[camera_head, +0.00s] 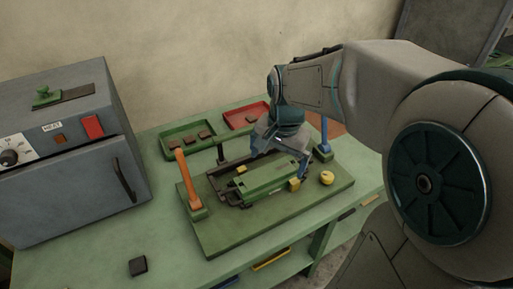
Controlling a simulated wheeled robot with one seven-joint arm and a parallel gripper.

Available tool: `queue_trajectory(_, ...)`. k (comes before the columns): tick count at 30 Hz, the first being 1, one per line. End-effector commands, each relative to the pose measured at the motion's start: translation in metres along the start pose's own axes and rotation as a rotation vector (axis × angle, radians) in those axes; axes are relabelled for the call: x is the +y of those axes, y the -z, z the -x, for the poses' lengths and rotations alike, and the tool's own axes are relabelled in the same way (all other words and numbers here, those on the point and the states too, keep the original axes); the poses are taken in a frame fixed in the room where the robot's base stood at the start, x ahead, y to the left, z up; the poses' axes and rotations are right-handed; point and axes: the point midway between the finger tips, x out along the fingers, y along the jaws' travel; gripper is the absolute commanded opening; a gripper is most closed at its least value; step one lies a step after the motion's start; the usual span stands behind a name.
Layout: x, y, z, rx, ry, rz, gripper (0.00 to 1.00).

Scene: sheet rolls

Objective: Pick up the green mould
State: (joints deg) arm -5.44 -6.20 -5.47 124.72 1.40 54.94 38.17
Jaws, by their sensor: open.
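A long green block (262,181), which looks like the green mould, lies in a dark frame on a green base board (222,234) on the table. It has small yellow parts at its ends. My gripper (281,164) is open and points down at the block's far right part. One finger shows at the block's far side and one near its right end. I cannot tell whether the fingers touch it. My wrist hides part of the board behind the block.
An orange post (186,177) and a blue post (324,133) stand on the board, with a yellow knob (327,178) at right. Behind are a green tray (178,136) with brown pieces and a red tray (240,114). A grey heater (65,150) stands left. A dark block (138,266) lies in front.

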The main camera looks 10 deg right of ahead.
Motion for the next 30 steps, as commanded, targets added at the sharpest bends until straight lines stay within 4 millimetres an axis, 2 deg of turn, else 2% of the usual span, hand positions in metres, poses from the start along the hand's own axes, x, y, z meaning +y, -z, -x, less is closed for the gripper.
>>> queue_trajectory(1,-0.012,0.013,-0.008,-0.016,-0.017,-0.084,1.00)
queue_trajectory(6,-0.039,0.045,-0.029,-0.039,-0.067,-0.354,1.00)
queue_trajectory(12,-0.056,0.065,-0.046,-0.042,-0.105,-0.536,1.00)
queue_trajectory(17,-0.058,0.069,-0.061,-0.042,-0.116,-0.579,1.00)
queue_trajectory(24,-0.052,0.065,-0.107,-0.042,-0.118,-0.578,1.00)
queue_trajectory(30,-0.050,0.064,-0.132,-0.042,-0.115,-0.578,1.00)
